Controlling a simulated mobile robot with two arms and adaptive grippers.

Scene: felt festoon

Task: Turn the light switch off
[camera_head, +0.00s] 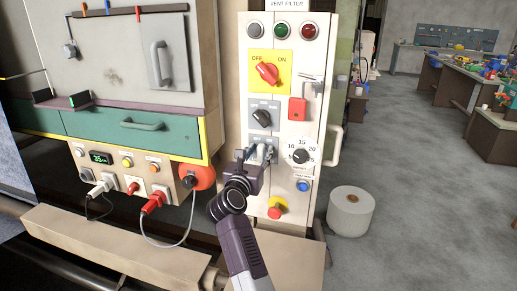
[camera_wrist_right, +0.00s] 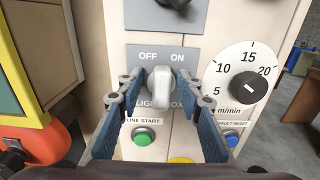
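The light switch is a pale grey rotary knob (camera_wrist_right: 159,88) on a grey plate marked OFF on the left and ON on the right, above a partly covered label reading "LIGHT BOX". My right gripper (camera_wrist_right: 158,92) is open, with one blue-padded finger on each side of the knob. Gaps show between the pads and the knob, and nothing is clamped. The knob stands nearly upright; I cannot tell its exact setting. In the head view my right gripper (camera_head: 257,156) reaches the white control panel (camera_head: 248,215) and mostly hides this switch. My left gripper is not in view.
Above the switch are a black knob (camera_head: 262,117) and a red-yellow OFF/ON switch (camera_head: 268,73). A speed dial (camera_head: 301,156) sits close right. A green LINE START button (camera_wrist_right: 144,137) and a red mushroom button (camera_head: 276,207) are below. A white roll (camera_head: 350,210) stands on the floor.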

